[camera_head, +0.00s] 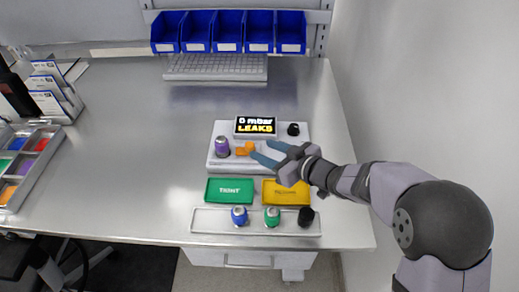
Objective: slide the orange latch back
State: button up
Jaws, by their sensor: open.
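The orange latch (245,149) sits on the pale test fixture (221,131), just right of a purple fitting (222,145). My gripper (262,153) reaches in from the right, low over the fixture, with its fingers pointing left at the latch. The jaws are open, and the tips are right beside the latch. I cannot tell whether they touch it. A small display (255,126) at the back of the fixture reads "0 mbar LEAKS". A black knob (293,129) is to its right. My gripper hides part of the fixture's right side.
A green tray (230,197) and a yellow tray (284,199) lie in front of the fixture. A pale rack (215,227) at the front edge holds blue, green and black fittings. Blue bins (228,47) and a keyboard (216,68) are at the back. The table's left middle is clear.

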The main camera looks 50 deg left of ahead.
jog(key=shift+v, duration=1.1)
